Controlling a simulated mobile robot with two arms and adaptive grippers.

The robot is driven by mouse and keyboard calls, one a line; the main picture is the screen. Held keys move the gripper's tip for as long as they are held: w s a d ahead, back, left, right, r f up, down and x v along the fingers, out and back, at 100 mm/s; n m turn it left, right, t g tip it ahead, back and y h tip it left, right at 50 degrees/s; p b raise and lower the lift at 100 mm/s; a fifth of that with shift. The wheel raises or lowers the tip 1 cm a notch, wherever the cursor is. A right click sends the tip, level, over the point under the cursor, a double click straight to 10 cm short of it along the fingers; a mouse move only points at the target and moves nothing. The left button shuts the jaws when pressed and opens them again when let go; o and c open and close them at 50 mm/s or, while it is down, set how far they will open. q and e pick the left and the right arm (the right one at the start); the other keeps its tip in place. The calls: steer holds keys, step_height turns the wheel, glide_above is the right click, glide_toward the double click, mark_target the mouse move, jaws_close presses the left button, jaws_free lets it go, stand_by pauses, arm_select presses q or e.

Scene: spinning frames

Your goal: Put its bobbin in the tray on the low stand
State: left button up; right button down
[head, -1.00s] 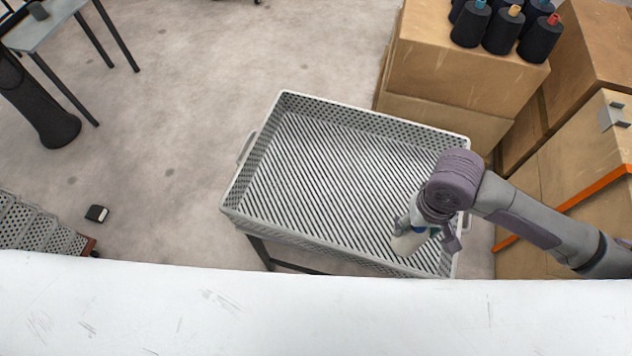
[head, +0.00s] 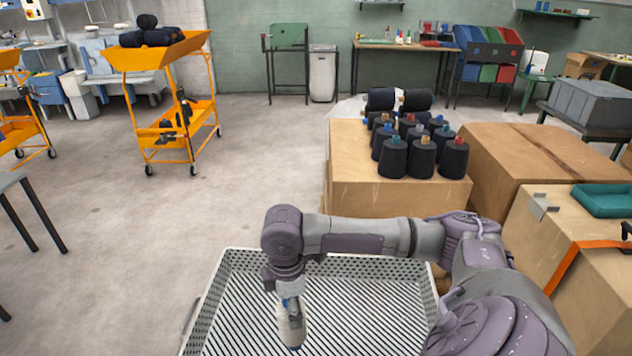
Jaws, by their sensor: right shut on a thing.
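My right gripper (head: 288,300) is shut on a pale, cream-coloured bobbin (head: 291,330). A bit of blue shows at the bobbin's top and at its lower end. The bobbin hangs nearly upright in front of the tray's slatted floor. I cannot tell whether it touches the floor. The light grey tray (head: 330,265) has perforated walls and looks otherwise empty; its near part is cut off by the picture's lower edge. The low stand under it is hidden. My left gripper is not in view.
Cardboard boxes stand behind and right of the tray; one (head: 385,195) bears several dark cones (head: 421,158) with coloured tips. A teal tray (head: 605,200) lies on a right-hand box. An orange cart (head: 160,55) stands far left. Floor left of the tray is clear.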

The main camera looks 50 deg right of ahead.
steer(key=shift+w+d+n+b, duration=0.2)
steer(key=shift+d+n+b, duration=0.05)
steer(key=shift+d+n, duration=0.25)
steer(key=shift+w+d+n+b, duration=0.15)
steer(key=shift+d+n+b, duration=0.05)
steer(key=shift+d+n, duration=0.25)
steer(key=shift+w+d+r+n, duration=0.15)
steer(key=shift+d+r+n, duration=0.05)
steer(key=shift+n, duration=0.05)
steer(key=w+a+f, duration=0.2)
steer(key=w+f, duration=0.9)
steer(key=shift+w+a, duration=0.15)
steer(key=shift+f, duration=0.1)
steer(key=shift+c, duration=1.1)
jaws_free()
step_height(320, 180, up, 12)
